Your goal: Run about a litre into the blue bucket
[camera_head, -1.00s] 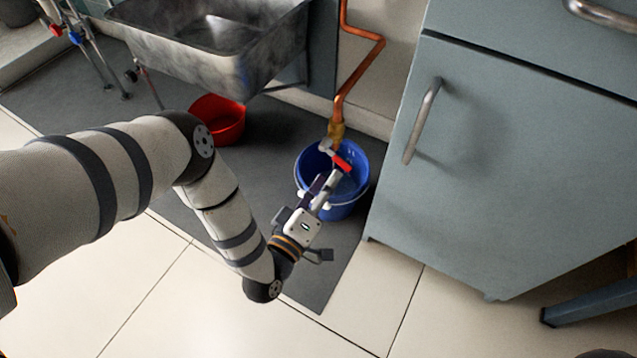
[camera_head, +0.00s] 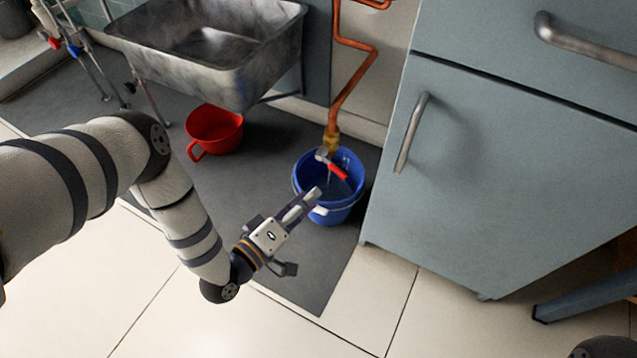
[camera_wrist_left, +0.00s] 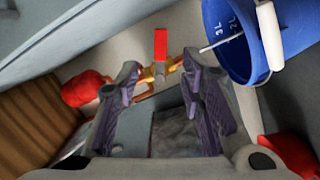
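The blue bucket (camera_head: 341,211) stands on the dark mat under a brass tap (camera_head: 331,141) with a red lever (camera_head: 337,171). A thin pale stream runs from the tap into the bucket; it shows in the left wrist view too. There the bucket (camera_wrist_left: 250,60) carries 2L and 3L marks, but the water level is not clear. My left gripper (camera_head: 308,199) is in front of the bucket and left of the lever. In the left wrist view its fingers (camera_wrist_left: 160,80) are apart and empty, with the red lever (camera_wrist_left: 160,43) beyond them. My right gripper is out of view.
A copper pipe (camera_head: 352,75) drops to the tap. A grey cabinet (camera_head: 500,170) closes off the right side. The tiled floor in front is clear.

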